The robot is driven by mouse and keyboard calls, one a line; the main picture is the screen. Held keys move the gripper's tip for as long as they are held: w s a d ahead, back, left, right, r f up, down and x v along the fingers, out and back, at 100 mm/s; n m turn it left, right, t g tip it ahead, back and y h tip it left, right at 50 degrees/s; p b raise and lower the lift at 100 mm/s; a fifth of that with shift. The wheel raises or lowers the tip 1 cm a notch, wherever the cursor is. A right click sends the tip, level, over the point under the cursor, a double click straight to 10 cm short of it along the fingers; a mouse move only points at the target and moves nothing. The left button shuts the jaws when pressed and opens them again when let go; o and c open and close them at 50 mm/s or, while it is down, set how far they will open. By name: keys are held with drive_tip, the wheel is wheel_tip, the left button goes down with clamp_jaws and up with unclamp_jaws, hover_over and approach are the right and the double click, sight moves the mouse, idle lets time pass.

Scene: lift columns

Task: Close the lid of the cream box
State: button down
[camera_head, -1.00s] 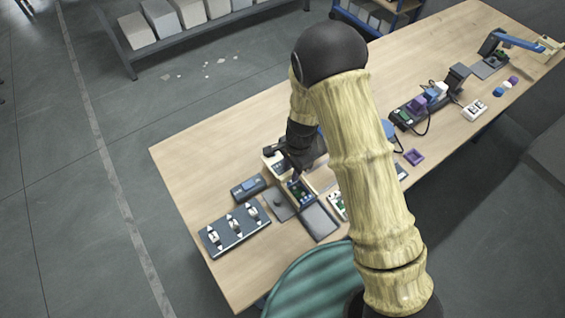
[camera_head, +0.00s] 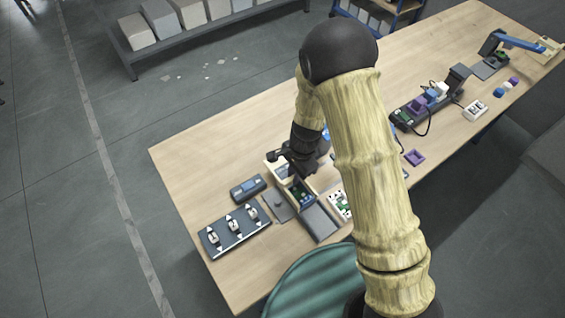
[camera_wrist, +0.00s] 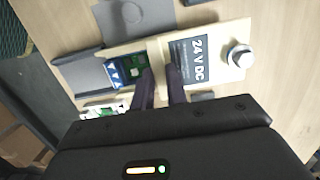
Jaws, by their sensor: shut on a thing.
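The cream box (camera_head: 312,188) stands open on the near left of the workbench. In the wrist view, a green and blue circuit board (camera_wrist: 125,73) shows inside its opening. A cream part (camera_wrist: 222,72) with a "24 V DC" label (camera_wrist: 197,52) and a round silver knob lies to the right of the opening. A grey panel (camera_wrist: 80,74) is at the opening's left; I cannot tell which part is the lid. My gripper (camera_wrist: 160,72) is shut on a cream edge between the opening and the label. In the head view, my gripper (camera_head: 290,163) is over the box's far end.
A dark panel with several switches (camera_head: 235,230), a small dark meter (camera_head: 248,188) and a grey plate (camera_head: 277,204) lie left of the box. A purple tray (camera_head: 414,157) and a dark fixture (camera_head: 420,105) are farther right. The bench (camera_head: 215,150) is bare behind the meter.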

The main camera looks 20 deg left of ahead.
drive_tip(key=shift+s+d+b, duration=0.7)
drive_tip(key=shift+s+d, duration=0.55)
drive_tip(key=shift+d, duration=0.2)
drive_tip(key=shift+s+d+b, duration=0.7)
drive_tip(key=shift+s+d, duration=0.5)
drive_tip(key=shift+d, duration=0.2)
drive_tip(key=c, duration=1.5)
unclamp_jaws()
drive_tip(key=shift+o, duration=0.2)
drive_tip(key=shift+r, duration=0.15)
wheel_tip(320, 180, up, 6)
drive_tip(key=p, duration=0.6)
